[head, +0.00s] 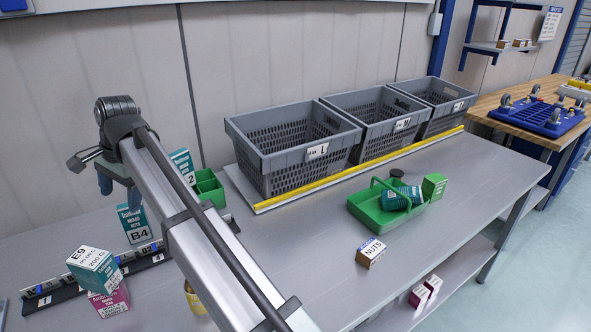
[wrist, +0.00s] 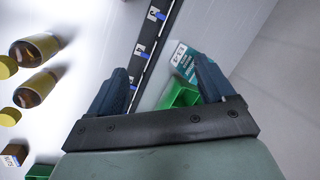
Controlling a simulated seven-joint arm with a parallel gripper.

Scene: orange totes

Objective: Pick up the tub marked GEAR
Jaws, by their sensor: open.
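I cannot make out a tub marked GEAR in either view. No label that I can read says GEAR. My gripper (head: 118,188) hangs over the left part of the grey bench in the head view, partly hidden by my arm. In the wrist view my gripper (wrist: 160,66) is open, its two dark blue fingers spread apart with nothing held between them. Beyond the fingers are a teal and white box (wrist: 183,60) and part of a green bin (wrist: 180,97).
Three grey crates (head: 290,162) stand behind a yellow strip (head: 330,178). A green carrier (head: 375,212) and NUTS box (head: 371,252) are to the right. Boxes E9 (head: 93,270) and B4 (head: 136,224) stand left.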

